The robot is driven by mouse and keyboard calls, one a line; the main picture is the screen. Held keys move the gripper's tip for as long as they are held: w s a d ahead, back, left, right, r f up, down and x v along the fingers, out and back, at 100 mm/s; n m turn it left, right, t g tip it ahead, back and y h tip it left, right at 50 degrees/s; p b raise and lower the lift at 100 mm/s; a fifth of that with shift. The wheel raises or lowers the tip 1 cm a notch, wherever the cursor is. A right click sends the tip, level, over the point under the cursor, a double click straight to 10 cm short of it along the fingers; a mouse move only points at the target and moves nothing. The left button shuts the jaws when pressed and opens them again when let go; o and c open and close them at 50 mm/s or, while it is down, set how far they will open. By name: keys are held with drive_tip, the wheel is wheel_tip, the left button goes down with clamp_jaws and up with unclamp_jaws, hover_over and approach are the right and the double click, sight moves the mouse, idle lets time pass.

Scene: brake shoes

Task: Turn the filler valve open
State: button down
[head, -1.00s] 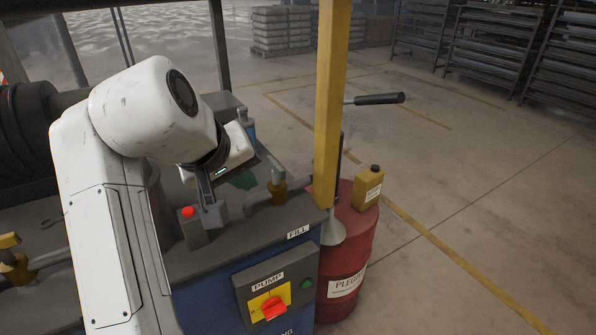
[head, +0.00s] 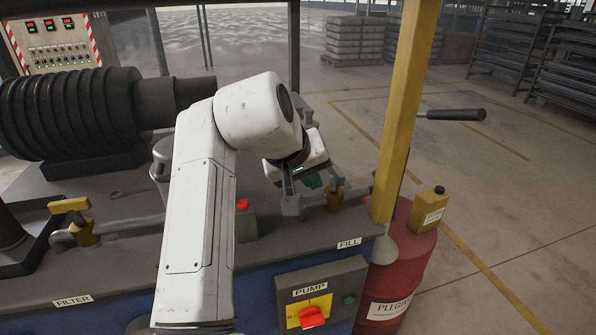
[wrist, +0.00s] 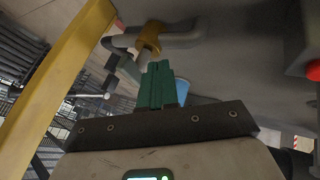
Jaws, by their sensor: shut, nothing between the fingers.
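The filler valve (head: 334,198) has a brass-coloured body on a grey pipe, behind the FILL label (head: 349,243). It also shows in the wrist view (wrist: 149,42), beyond the fingertips. Its handle is hard to make out and partly hidden. My gripper (head: 313,183) has green fingers and is just left of the valve in the head view. In the wrist view its fingers (wrist: 157,78) are together with nothing between them, pointing toward the valve. A small gap seems to show between fingertips and valve; contact cannot be told for certain.
A yellow post (head: 405,110) stands close right of the valve. A red drum (head: 402,270) carries a yellow can (head: 428,210). A red-topped container (head: 244,220) stands left of my gripper. The PUMP switch (head: 312,316) is on the front panel. The FILTER valve (head: 82,230) is at left.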

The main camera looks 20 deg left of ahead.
sight(344, 177)
drive_tip(key=shift+w+d+r, duration=0.1)
drive_tip(key=shift+w+d, duration=0.65)
drive_tip(key=shift+d, duration=0.35)
